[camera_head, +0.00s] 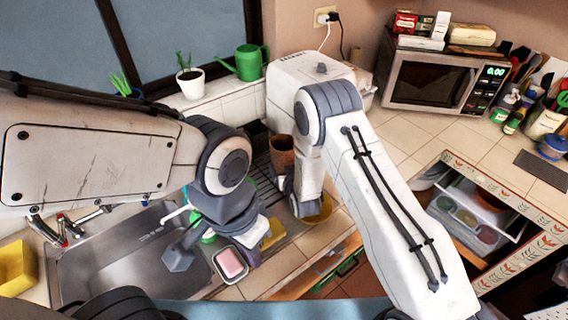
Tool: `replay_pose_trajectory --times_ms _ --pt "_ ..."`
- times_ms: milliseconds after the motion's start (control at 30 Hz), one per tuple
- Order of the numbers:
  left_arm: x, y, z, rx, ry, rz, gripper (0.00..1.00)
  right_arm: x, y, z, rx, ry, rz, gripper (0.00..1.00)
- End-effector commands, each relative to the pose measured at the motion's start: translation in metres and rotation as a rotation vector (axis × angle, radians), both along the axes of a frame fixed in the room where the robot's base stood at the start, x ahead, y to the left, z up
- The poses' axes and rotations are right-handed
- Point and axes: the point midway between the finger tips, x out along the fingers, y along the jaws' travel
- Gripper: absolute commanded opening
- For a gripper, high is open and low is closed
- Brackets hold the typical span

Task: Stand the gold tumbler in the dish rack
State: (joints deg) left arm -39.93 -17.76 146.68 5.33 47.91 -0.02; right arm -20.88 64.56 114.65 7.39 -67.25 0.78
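A brown-gold cup (282,153), which looks like the tumbler, stands upright at the dark wire dish rack (262,170) behind the sink. I cannot tell whether it is fully inside the rack. My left gripper (212,248) points down over the right edge of the sink, its fingers spread and nothing visible between them. My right gripper (298,203) hangs down just in front of the cup, mostly hidden by its own arm, so its fingers are unclear. A yellow round thing (320,209), perhaps a bowl, shows partly beneath it.
The steel sink (120,262) is at left. A pink sponge in a holder (231,264) and a yellow sponge (273,233) lie beside it. A microwave (440,78) stands at back right; an open drawer (470,212) juts out at right. Counter tiles before the microwave are clear.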

Motion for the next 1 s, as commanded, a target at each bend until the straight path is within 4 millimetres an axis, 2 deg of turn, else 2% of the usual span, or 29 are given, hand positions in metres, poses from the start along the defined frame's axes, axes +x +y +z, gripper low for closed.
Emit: replay_pose_trajectory --times_ms 400,433,467,833,1000 --pt "0.0 0.0 -0.005 0.0 0.0 0.001 0.0 0.001 0.0 -0.006 0.002 -0.003 0.0 0.0" --pt "0.0 0.0 -0.005 0.0 0.0 0.001 0.0 0.0 0.0 -0.006 0.0 0.0 0.0 0.91" --pt "0.0 0.0 -0.004 0.0 0.0 0.001 0.0 0.0 0.0 -0.005 0.0 0.0 0.0 1.0" --pt "0.0 0.0 0.001 0.0 0.0 0.0 0.0 -0.001 0.0 0.0 0.0 0.0 0.0 1.0" --pt "0.0 0.0 -0.01 0.0 0.0 0.001 0.0 -0.024 -0.006 0.007 0.0 0.0 0.0 1.0"
